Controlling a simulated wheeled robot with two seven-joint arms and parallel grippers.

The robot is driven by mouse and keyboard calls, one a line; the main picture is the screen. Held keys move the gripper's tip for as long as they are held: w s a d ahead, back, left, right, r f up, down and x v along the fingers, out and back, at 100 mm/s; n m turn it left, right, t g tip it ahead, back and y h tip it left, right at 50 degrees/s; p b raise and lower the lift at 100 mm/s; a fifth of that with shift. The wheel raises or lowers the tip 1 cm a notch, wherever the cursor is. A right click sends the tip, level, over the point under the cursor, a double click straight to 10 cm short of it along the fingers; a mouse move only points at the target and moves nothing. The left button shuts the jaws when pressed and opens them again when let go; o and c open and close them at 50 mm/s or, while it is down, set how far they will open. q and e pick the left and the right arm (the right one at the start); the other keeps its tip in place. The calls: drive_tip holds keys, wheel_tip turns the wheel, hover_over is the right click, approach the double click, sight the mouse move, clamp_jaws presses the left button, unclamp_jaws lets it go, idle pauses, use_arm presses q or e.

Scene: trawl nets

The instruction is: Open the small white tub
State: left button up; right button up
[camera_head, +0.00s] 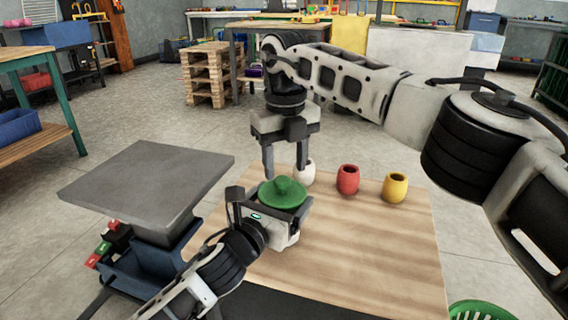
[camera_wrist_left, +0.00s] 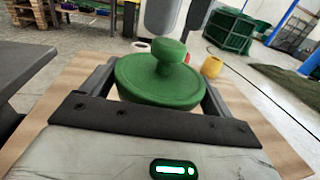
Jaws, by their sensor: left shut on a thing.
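A round green lid (camera_head: 283,192) with a knob on top sits between the fingers of my left gripper (camera_head: 270,209). In the left wrist view the lid (camera_wrist_left: 160,82) fills the space between the fingers and hides most of the small white tub (camera_wrist_left: 113,94); only a pale sliver shows under its rim. My left gripper is shut on the tub, its fingers on either side below the lid. My right gripper (camera_head: 284,172) points down, open and empty, its fingertips above and just behind the lid in the head view.
A white cup (camera_head: 308,172), a red cup (camera_head: 348,180) and a yellow cup (camera_head: 395,187) stand on the wooden table (camera_head: 360,250) behind and right. A grey platform (camera_head: 145,182) is at the left. A green basket (camera_head: 480,310) is at lower right. The table's right front is clear.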

sight(284, 179)
use_arm(q)
drive_tip(key=shift+d, duration=0.1)
use_arm(e)
drive_tip(key=shift+a+f, duration=0.1)
drive_tip(key=shift+f, duration=0.05)
use_arm(q)
drive_tip(key=shift+r, duration=0.25)
use_arm(e)
wheel_tip(284, 179, up, 8)
drive_tip(key=shift+f, duration=0.25)
use_arm(q)
drive_tip(key=o, duration=1.2)
drive_tip(key=shift+s, duration=0.1)
